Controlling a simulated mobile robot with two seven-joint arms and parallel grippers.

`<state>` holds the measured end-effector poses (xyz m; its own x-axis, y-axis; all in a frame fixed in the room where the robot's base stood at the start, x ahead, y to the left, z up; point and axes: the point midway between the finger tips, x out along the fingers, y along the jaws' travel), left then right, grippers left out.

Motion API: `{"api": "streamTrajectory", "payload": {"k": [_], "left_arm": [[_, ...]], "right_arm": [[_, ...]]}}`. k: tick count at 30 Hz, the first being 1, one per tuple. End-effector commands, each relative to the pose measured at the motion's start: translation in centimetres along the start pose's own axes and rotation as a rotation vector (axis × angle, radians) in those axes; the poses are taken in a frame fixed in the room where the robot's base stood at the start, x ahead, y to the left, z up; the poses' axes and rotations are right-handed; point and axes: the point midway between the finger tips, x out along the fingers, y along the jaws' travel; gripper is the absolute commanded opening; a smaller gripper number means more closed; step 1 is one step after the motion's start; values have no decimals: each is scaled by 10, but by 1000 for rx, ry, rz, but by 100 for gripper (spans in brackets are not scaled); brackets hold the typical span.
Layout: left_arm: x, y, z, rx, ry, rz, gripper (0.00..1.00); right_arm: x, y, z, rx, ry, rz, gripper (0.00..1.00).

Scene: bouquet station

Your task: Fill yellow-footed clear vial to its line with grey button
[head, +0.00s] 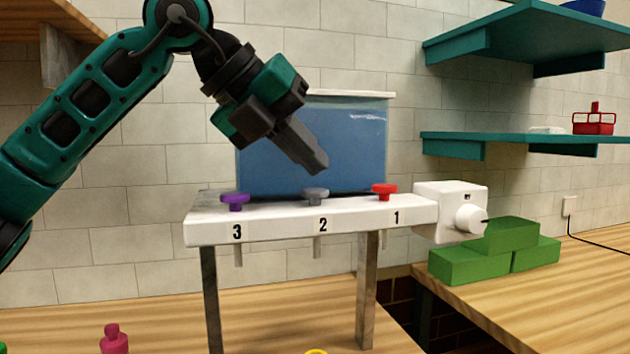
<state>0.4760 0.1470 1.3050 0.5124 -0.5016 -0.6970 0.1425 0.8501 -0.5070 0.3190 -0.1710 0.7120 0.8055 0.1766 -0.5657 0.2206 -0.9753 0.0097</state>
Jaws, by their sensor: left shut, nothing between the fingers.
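The grey button (316,194) sits on the white dispenser bar (275,226) above the number 2, between a purple and a red button. My left gripper (318,164) is shut and empty, its tips pointing down just above the grey button, with a small gap visible. A yellow curved edge (316,351) shows at the bottom of the head view, roughly below the number 2 spout (317,246). It may be part of the vial; the rest is cut off, so its line and any liquid cannot be seen. My right gripper is out of view.
The purple button (235,201) and red button (384,191) flank the grey one. A blue tank (345,140) stands behind the bar. A white dial box (450,212) and green blocks (480,260) are at right. A pink bottle (114,340) stands at lower left.

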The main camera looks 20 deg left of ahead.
Motion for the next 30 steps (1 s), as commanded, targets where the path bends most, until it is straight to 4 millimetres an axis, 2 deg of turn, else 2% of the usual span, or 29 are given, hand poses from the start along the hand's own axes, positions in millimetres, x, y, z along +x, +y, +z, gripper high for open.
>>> {"api": "streamTrajectory", "payload": {"k": [8, 24, 30], "left_arm": [[-1, 0, 0, 0, -1, 0, 0], [-35, -25, 25, 0, -1, 0, 0], [-35, -25, 25, 0, 0, 1, 0]], "right_arm": [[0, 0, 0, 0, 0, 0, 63], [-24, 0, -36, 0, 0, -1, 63], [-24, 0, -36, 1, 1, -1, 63]]}}
